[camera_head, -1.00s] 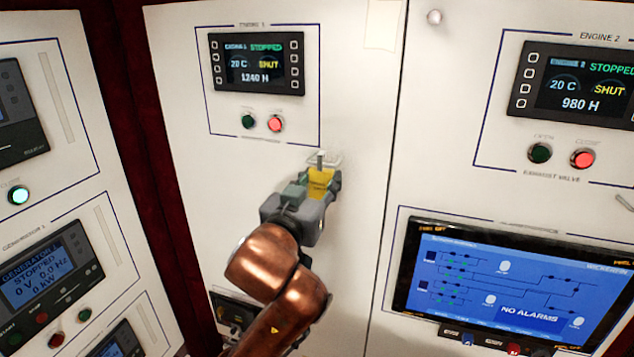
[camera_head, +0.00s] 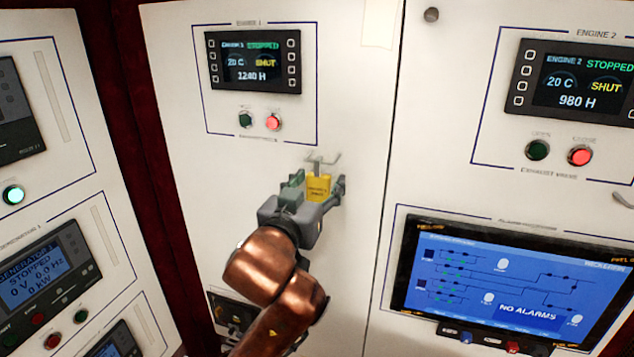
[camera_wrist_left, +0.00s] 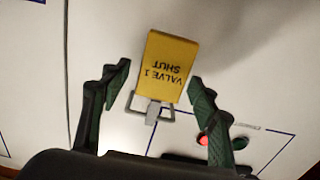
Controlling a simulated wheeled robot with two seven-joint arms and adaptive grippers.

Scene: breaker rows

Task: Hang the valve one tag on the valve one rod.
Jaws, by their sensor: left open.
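The yellow valve one tag (camera_head: 318,187), lettered "VALVE 1 SHUT" in the left wrist view (camera_wrist_left: 170,65), is against the white panel below the Engine 1 display. Its wire loop (camera_wrist_left: 135,106) appears to be around the grey valve one rod (camera_head: 321,159), and the tag hangs below it. The rod's end also shows in the left wrist view (camera_wrist_left: 153,113). My left gripper (camera_head: 316,184) is open, with one finger on each side of the tag. In the left wrist view both fingers (camera_wrist_left: 158,82) stand clear of the tag. My right gripper is not in view.
The Engine 1 display (camera_head: 254,61) and its green (camera_head: 245,120) and red (camera_head: 273,122) buttons are above the rod. The alarm screen (camera_head: 515,285) is at the lower right. A generator panel (camera_head: 45,275) stands at the left. The panel right of the rod is bare.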

